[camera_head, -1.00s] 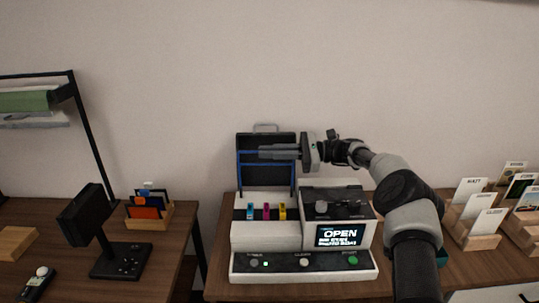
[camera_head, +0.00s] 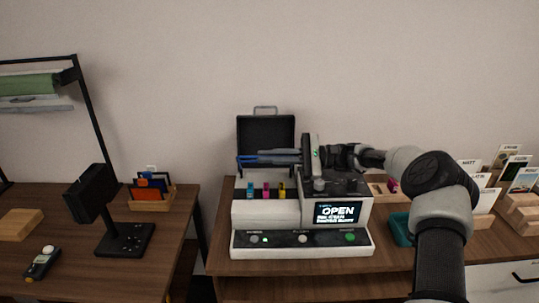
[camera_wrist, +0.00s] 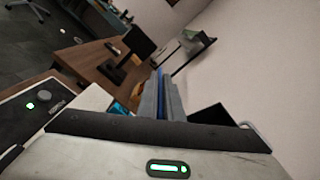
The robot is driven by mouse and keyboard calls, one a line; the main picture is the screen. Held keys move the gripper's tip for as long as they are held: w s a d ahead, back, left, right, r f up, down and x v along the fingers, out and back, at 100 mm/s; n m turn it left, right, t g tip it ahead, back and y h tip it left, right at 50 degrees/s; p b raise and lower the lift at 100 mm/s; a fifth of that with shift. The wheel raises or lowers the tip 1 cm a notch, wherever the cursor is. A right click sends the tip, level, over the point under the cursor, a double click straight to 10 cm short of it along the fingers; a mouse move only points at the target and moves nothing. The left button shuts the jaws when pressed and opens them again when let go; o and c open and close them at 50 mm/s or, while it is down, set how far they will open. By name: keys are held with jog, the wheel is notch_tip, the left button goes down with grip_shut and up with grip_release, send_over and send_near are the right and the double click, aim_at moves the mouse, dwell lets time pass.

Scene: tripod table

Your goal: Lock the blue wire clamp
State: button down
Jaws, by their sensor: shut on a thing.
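The blue wire clamp (camera_head: 241,160) belongs to the white machine (camera_head: 262,212) and shows as a short blue strip in front of the raised black lid (camera_head: 266,132). My gripper (camera_head: 262,157) reaches in from the right and is shut on the clamp. My fingers and hand hide much of the clamp. The screen (camera_head: 339,213) reads OPEN.
Cyan, magenta and yellow tabs (camera_head: 266,191) stand in the machine below my gripper. Card holders (camera_head: 485,205) stand at the right. A black stand (camera_head: 122,240) and card rack (camera_head: 150,200) occupy the left table, across a gap.

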jog(key=shift+f, duration=0.15)
jog(key=c, duration=1.9)
grip_release()
jog(key=shift+d, duration=0.1)
jog(key=d, duration=1.7)
jog(key=shift+d, duration=0.1)
